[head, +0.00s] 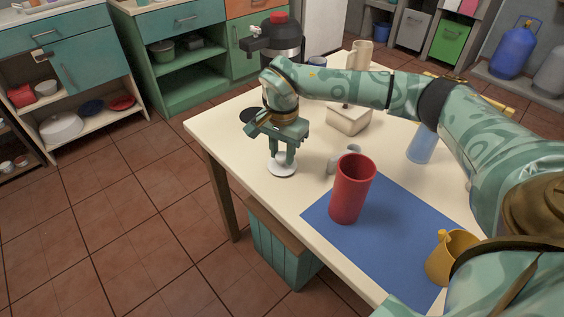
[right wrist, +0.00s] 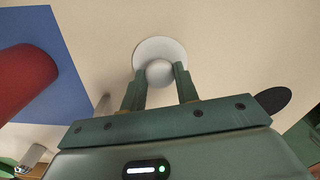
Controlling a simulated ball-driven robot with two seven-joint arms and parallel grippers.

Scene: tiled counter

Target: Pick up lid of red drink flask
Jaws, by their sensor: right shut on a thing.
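The red drink flask (head: 352,190) stands upright and without a lid on the blue mat (head: 390,235). It also shows at the left of the right wrist view (right wrist: 24,80). A white round lid (head: 283,170) with a ball knob is left of the flask, at or just above the tabletop. My right gripper (head: 282,158) points down over this lid. In the right wrist view its fingers (right wrist: 159,76) close on both sides of the knob, with the lid's disc (right wrist: 160,47) beyond them. My left gripper is not in view.
A yellow mug (head: 449,258) stands on the mat's right. A small grey-white item (head: 344,160) is behind the flask. A beige box (head: 348,120), a blue cup (head: 421,148), a dark disc (head: 249,115) and a coffee machine (head: 278,42) are farther back. The near-left table corner is clear.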

